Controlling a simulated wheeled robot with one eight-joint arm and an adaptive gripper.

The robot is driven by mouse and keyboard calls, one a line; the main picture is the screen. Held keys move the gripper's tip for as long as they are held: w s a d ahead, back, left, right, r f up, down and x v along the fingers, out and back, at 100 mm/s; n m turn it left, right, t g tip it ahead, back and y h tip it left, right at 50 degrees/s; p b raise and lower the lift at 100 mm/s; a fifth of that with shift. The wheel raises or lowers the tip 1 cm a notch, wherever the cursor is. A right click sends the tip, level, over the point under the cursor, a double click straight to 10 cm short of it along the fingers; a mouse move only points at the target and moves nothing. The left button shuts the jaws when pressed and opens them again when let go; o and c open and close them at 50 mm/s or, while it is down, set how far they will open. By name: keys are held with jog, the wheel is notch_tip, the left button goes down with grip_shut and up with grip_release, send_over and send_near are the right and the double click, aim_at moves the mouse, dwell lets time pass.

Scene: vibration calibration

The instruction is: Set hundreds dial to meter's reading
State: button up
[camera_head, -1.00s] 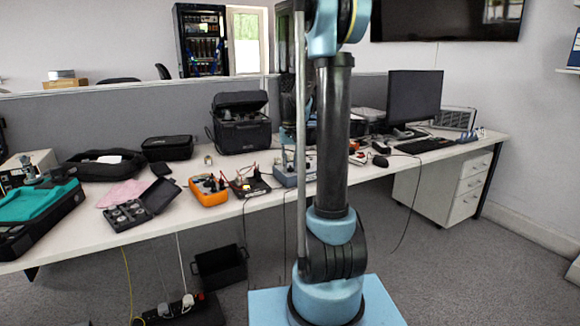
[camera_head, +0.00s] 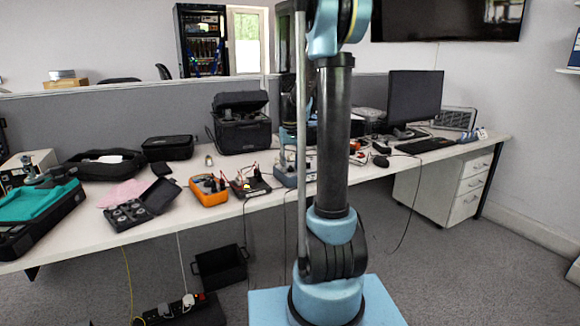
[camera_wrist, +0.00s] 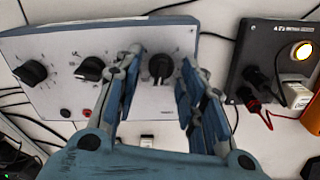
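In the wrist view a grey-white dial box (camera_wrist: 45,50) carries three black knobs in a row: a left dial (camera_wrist: 31,72), a middle dial (camera_wrist: 90,69) and a right dial (camera_wrist: 160,68). My gripper (camera_wrist: 160,64) is open, with one finger on each side of the right dial; I cannot tell whether they touch it. The dial markings are too small to read, so I cannot tell which is the hundreds dial. In the head view the box (camera_head: 284,177) is partly hidden by my arm. The orange meter (camera_head: 208,189) lies to its left; its reading is not legible.
A black box with a lit lamp (camera_wrist: 302,50) and plugged leads stands right of the dial box in the wrist view. Cables run around both. In the head view, an open black case (camera_head: 135,210) lies left of the meter and a monitor (camera_head: 414,97) stands at right.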

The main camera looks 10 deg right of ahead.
aim_at(291, 166)
dwell(0.3)
notch_tip(291, 166, up, 12)
dwell(0.6)
jog(key=s+f, duration=0.5)
jog(key=s, duration=0.6)
jog(key=s+f+t, duration=0.1)
jog(key=s+f, duration=0.5)
jog(key=s, duration=0.6)
jog(key=s+f+t, duration=0.1)
jog(key=s+f, duration=0.5)
jog(key=s, duration=0.6)
jog(key=shift+f, duration=0.2)
jog(key=shift+w+f, duration=0.2)
jog(key=shift+w, duration=0.2)
